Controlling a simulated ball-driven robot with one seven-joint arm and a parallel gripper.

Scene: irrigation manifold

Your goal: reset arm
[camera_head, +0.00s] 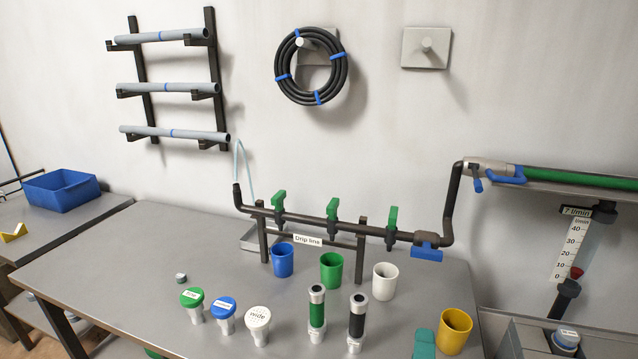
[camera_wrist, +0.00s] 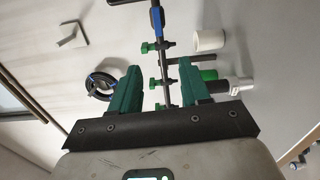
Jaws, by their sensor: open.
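My gripper (camera_wrist: 160,84) shows in the wrist view with its two green fingers apart and nothing held between them. The black drip line pipe with green valves shows beyond and between the fingers, apart from them. A teal-green piece at the bottom edge of the head view may be part of my gripper; I cannot tell. In the head view the drip line (camera_head: 343,225) stands on the grey table (camera_head: 130,270), with three green-handled valves and a blue valve (camera_head: 427,252) at its right.
Blue (camera_head: 283,260), green (camera_head: 331,270), white (camera_head: 384,282) and yellow (camera_head: 454,332) cups stand on the table. Several capped pieces and two upright cylinders (camera_head: 317,312) stand in front. A hose coil (camera_head: 311,67) hangs on the wall. The table's left part is mostly clear.

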